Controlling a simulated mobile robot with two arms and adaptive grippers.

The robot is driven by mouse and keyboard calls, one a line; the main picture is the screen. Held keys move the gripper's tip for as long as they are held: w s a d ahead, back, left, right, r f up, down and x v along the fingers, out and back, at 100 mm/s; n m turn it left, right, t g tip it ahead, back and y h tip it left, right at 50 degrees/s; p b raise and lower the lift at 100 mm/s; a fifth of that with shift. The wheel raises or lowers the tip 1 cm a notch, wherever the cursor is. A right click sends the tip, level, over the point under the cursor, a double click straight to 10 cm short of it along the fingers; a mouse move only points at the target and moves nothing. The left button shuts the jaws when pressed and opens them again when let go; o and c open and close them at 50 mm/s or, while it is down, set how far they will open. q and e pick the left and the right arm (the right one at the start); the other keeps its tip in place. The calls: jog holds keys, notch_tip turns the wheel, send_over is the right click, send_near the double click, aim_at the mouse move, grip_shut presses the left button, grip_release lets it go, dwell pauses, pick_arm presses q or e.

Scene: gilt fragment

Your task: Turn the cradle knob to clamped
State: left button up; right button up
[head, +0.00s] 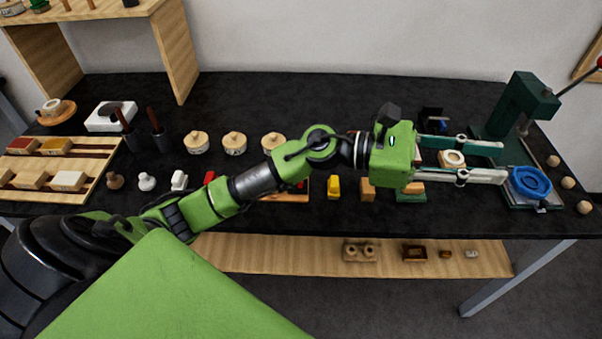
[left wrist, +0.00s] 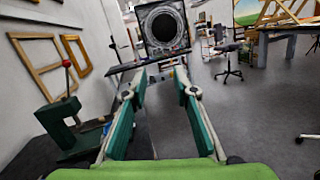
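A blue round ring-shaped piece (head: 530,182) sits in a dark green base at the right front of the black table. A small pale metallic part (head: 541,209) shows at the base's front; I take it for the cradle knob, but it is too small to tell its setting. My left gripper (head: 503,162) is open, pointing right, with its fingertips just left of the blue piece and no visible grip on it. The left wrist view shows its two green-padded fingers (left wrist: 160,78) apart with nothing between them. My right gripper is not in view.
A green press (head: 522,103) with a red-tipped lever stands behind the blue piece. Several wooden balls (head: 568,183) lie to its right. A round pale piece (head: 452,159) lies beneath the fingers. Lidded pots (head: 234,143) and a slatted tray (head: 60,165) are left.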

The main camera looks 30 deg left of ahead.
pick_arm(q)
jog(key=w+a+f+m+g+y, duration=0.1)
jog(key=a+f+m+g+y, duration=0.4)
jog(key=a+f+m+y, duration=0.65)
jog(key=a+f+m+g+y, duration=0.15)
jog(key=a+y, duration=0.55)
jog(key=a, duration=1.6)
jog(key=f+p, duration=0.1)
jog(key=f, duration=0.3)
jog(key=f+p, duration=0.1)
jog(key=f, duration=0.2)
jog(key=f+p, duration=0.1)
jog(key=f, duration=0.3)
jog(key=shift+w+d+f+p, duration=0.1)
jog(key=shift+w+f+p, duration=0.2)
jog(key=shift+f, duration=0.75)
grip_shut()
